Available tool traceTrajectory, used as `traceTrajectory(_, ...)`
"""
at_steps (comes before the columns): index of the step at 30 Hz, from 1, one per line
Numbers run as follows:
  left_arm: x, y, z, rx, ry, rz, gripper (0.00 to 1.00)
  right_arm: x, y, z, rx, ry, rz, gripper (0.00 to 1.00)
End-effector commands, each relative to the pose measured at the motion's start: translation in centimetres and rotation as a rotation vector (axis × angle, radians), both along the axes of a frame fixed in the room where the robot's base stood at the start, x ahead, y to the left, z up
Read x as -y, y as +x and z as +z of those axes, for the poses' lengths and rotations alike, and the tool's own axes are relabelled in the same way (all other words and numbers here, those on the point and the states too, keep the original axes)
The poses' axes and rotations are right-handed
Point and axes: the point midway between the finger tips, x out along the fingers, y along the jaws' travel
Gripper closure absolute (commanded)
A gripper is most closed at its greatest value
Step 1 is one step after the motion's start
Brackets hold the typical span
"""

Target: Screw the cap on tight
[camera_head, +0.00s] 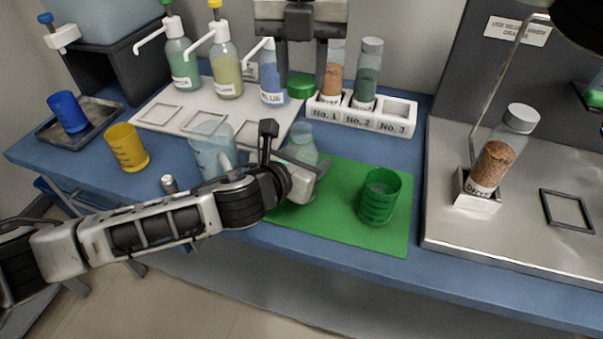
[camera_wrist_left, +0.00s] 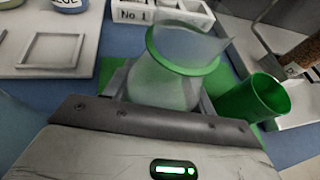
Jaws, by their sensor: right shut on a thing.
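A clear bottle with a green neck ring (camera_head: 303,143) stands over the left part of the green mat (camera_head: 340,225). My left gripper (camera_head: 302,178) is around its body; the left wrist view shows the bottle (camera_wrist_left: 160,85) between the fingers, its neck open at the top. The near arm hides its lower part, so I cannot tell whether it touches the mat. My right gripper (camera_head: 301,72) points down at the back of the table, shut on a green cap (camera_head: 300,87). The cap is above and behind the bottle, apart from it.
A green beaker (camera_head: 378,198) stands on the mat to the right. A white rack (camera_head: 390,121) with jars is behind it.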

Motion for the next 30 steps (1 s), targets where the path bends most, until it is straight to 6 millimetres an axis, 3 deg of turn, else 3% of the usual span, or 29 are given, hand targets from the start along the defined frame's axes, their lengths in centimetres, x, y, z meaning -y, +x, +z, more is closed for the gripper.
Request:
traceTrajectory(1, 0.0, 0.0, 0.0, 0.000, 0.000, 0.000, 0.59, 0.0, 0.0, 0.0, 0.000, 0.000, 0.000, 0.86)
traceTrajectory(4, 0.0, 0.0, 0.0, 0.000, 0.000, 0.000, 0.87, 0.0, 0.0, 0.0, 0.000, 0.000, 0.000, 0.86)
traceTrajectory(8, 0.0, 0.0, 0.0, -0.001, 0.001, 0.000, 0.87, 0.0, 0.0, -0.4, -0.001, 0.000, 0.000, 0.86)
traceTrajectory(18, 0.0, 0.0, 0.0, -0.001, 0.001, 0.000, 0.87, 0.0, 0.1, -4.8, -0.002, 0.000, 0.000, 0.86)
traceTrajectory(30, 0.0, 0.0, -0.1, -0.002, 0.001, 0.001, 0.87, 0.0, 0.1, -5.0, -0.001, 0.000, 0.000, 0.86)
